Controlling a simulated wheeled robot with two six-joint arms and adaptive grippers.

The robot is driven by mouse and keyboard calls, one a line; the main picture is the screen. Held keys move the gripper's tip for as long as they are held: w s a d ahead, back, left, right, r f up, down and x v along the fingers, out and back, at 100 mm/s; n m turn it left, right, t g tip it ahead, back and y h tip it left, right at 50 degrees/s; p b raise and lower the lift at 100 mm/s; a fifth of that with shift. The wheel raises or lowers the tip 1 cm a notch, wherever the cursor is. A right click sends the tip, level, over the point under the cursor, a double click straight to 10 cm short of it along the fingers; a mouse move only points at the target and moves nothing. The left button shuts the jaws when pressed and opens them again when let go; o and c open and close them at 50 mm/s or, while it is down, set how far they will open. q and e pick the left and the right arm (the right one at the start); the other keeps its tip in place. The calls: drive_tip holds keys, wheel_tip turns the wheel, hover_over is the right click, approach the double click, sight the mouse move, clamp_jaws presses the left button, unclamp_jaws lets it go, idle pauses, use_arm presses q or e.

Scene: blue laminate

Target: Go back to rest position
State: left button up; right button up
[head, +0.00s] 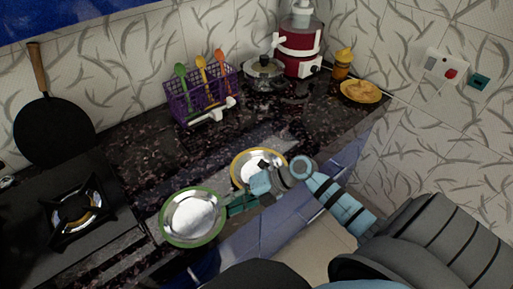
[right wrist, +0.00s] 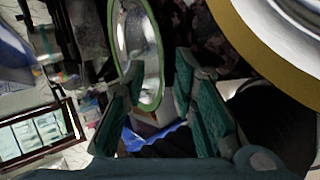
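My right arm reaches in from the right in the head view. Its gripper (head: 236,203) is over the counter's front part, between a green-rimmed steel plate (head: 193,218) and a yellow-rimmed steel plate (head: 252,158). In the right wrist view its teal fingers (right wrist: 160,75) are spread apart with nothing held between them. The green-rimmed plate (right wrist: 140,50) shows beyond the fingers, and the yellow-rimmed plate (right wrist: 262,50) is at the upper right. The arm hides part of the yellow-rimmed plate in the head view. I do not see my left gripper.
A black stove (head: 75,212) and a leaning pan (head: 52,130) are at the left. A purple rack (head: 200,98) with spoons, a lidded pot (head: 264,70), a red cooker (head: 298,50), a yellow bottle (head: 342,64) and a yellow bowl (head: 360,92) stand along the back. The middle counter is mostly clear.

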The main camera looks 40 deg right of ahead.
drive_tip(key=v, duration=1.2)
drive_tip(key=shift+p, duration=0.35)
drive_tip(key=shift+r, duration=0.15)
